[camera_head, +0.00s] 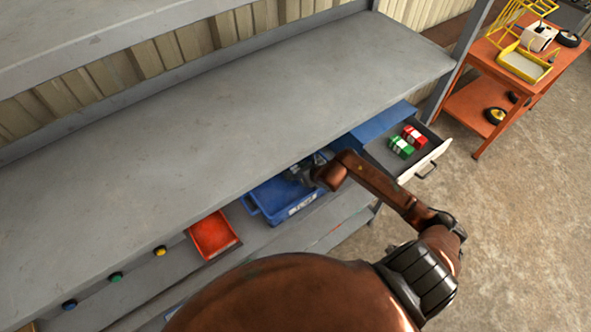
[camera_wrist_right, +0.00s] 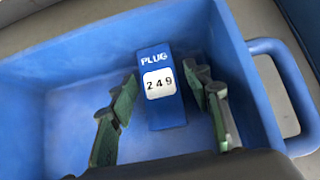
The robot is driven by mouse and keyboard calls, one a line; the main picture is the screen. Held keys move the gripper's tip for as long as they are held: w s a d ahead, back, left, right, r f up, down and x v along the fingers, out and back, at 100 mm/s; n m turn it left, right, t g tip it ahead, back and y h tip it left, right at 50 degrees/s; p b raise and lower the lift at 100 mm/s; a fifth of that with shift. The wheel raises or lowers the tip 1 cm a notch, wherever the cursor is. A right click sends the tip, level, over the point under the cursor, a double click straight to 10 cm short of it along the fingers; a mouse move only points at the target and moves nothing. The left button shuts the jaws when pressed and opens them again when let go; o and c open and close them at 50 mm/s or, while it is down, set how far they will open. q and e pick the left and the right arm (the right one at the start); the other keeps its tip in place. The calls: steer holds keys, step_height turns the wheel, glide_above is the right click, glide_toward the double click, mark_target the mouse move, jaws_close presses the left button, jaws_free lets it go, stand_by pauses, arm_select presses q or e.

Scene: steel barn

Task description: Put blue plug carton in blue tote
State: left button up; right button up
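My right gripper (camera_wrist_right: 160,84) reaches down into the tote. Its two green-padded fingers stand either side of the carton with visible gaps, so it is open. In the head view the blue tote (camera_head: 265,201) sits on the shelf below the grey worktop, and my right gripper (camera_head: 303,172) is over it. The carton cannot be made out there. My left gripper is not in view.
The grey worktop (camera_head: 230,100) overhangs the tote. A red bin (camera_head: 212,235) stands left of it. An open drawer (camera_head: 420,166) at right holds a green carton (camera_head: 401,147) and a red carton (camera_head: 413,135). An orange cart (camera_head: 480,105) stands far right.

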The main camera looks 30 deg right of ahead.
steer(key=shift+r, duration=0.2)
steer(key=shift+s+r, duration=0.2)
steer(key=shift+s, duration=0.1)
steer(key=b+v, duration=0.1)
steer(key=v, duration=1)
steer(key=shift+b, duration=0.4)
steer(key=shift+d+r, duration=0.1)
